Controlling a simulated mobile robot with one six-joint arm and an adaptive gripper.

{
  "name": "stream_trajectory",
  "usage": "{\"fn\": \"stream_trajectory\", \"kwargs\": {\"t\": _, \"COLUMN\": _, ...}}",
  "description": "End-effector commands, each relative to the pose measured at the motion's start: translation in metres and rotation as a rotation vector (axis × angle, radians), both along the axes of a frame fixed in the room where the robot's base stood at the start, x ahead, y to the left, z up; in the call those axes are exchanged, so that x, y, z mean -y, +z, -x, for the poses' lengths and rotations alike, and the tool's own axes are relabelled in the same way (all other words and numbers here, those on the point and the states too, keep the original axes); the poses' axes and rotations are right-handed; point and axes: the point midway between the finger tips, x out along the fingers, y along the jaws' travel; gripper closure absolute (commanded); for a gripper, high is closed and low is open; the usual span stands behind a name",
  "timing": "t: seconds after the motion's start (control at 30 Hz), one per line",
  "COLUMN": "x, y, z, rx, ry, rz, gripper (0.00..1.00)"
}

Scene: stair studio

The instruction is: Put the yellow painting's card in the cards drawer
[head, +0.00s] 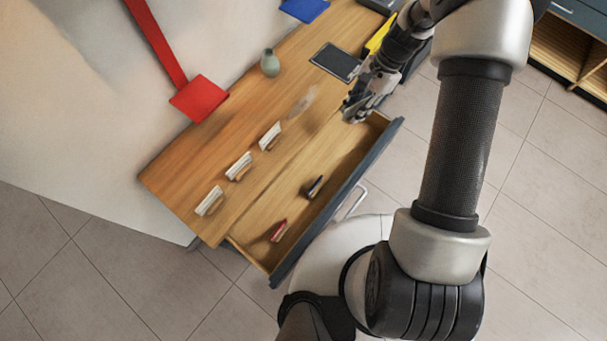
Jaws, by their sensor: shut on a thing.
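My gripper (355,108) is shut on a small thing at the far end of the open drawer. The fingers hide most of that thing, and I cannot make out its colour or whether it is a card. The drawer (338,205) is pulled out from the wooden desk (180,165). Inside it, a red item (279,230) stands near the front end and a dark item (315,186) stands near the middle. A yellow panel (381,33) shows partly behind my arm at the desk's far end.
Several white cards stand in small holders (209,201) along the desk. A pale, blurred shape (301,102) lies beyond them. A green vase (270,63), a dark tablet (336,62) and a red panel (199,98) are further back. The drawer's middle has free room.

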Motion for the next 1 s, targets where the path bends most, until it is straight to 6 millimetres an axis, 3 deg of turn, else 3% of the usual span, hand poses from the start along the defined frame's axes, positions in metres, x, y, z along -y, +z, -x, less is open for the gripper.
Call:
{"fn": "stream_trajectory", "kwargs": {"t": 0.1, "x": 0.005, "y": -0.011, "z": -0.010, "rx": -0.004, "ry": -0.460, "rz": 0.003, "gripper": 0.94}}
{"fn": "stream_trajectory", "kwargs": {"t": 0.2, "x": 0.008, "y": -0.019, "z": -0.019, "rx": -0.003, "ry": -0.753, "rz": 0.004, "gripper": 0.94}}
{"fn": "stream_trajectory", "kwargs": {"t": 0.4, "x": 0.016, "y": -0.029, "z": -0.031, "rx": -0.002, "ry": -1.110, "rz": 0.005, "gripper": 0.94}}
{"fn": "stream_trajectory", "kwargs": {"t": 0.57, "x": 0.019, "y": -0.036, "z": -0.035, "rx": -0.001, "ry": -1.219, "rz": 0.005, "gripper": 0.94}}
{"fn": "stream_trajectory", "kwargs": {"t": 0.67, "x": 0.019, "y": -0.051, "z": -0.035, "rx": -0.003, "ry": -1.235, "rz": 0.005, "gripper": 0.94}}
{"fn": "stream_trajectory", "kwargs": {"t": 1.0, "x": 0.019, "y": -0.144, "z": -0.035, "rx": -0.003, "ry": -1.233, "rz": 0.005, "gripper": 0.94}}
